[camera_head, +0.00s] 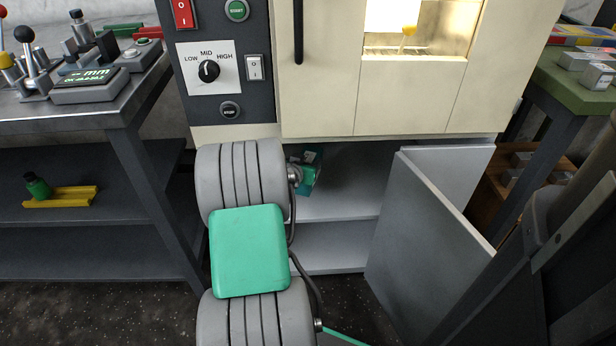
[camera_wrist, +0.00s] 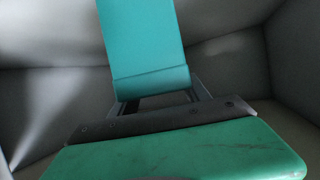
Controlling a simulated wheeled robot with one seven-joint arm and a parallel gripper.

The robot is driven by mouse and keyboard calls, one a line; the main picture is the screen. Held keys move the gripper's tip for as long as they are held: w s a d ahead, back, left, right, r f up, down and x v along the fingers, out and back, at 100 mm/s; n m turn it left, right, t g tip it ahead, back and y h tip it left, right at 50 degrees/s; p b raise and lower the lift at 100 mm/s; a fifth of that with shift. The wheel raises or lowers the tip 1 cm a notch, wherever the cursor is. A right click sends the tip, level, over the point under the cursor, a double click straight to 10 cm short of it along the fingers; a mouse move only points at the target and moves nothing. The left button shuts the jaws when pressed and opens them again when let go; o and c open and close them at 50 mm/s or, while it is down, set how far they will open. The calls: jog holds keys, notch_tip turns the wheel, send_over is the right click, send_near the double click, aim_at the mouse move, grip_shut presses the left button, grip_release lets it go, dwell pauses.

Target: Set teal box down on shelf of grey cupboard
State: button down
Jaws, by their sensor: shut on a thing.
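The teal box (camera_wrist: 143,45) is held upright in my gripper (camera_wrist: 160,93) in the wrist view, with the fingers on either side of its lower end. The grey cupboard (camera_head: 432,245) stands under the cream machine with its door open to the right. Its shelf (camera_head: 340,205) shows as a pale grey board. My arm reaches in at the cupboard's upper left, where my gripper and a bit of teal show small and partly hidden behind the arm. I cannot tell whether the box touches the shelf.
The open door panel bounds the cupboard's right side. A lower grey board (camera_head: 330,262) lies beneath the shelf. The shelf to the right of my gripper looks bare. A dark workbench (camera_head: 85,122) stands at left and a green-topped table (camera_head: 575,90) at right.

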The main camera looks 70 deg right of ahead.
jog(key=shift+d+f, duration=0.4)
jog(key=shift+d+f+b, duration=0.2)
jog(key=shift+f+b, duration=0.4)
jog(key=shift+f, duration=0.35)
jog(key=shift+d+f+b, duration=0.2)
jog(key=shift+f+b, duration=0.4)
jog(key=shift+f, duration=0.3)
jog(key=shift+f, duration=0.2)
jog(key=c, duration=0.5)
grip_release()
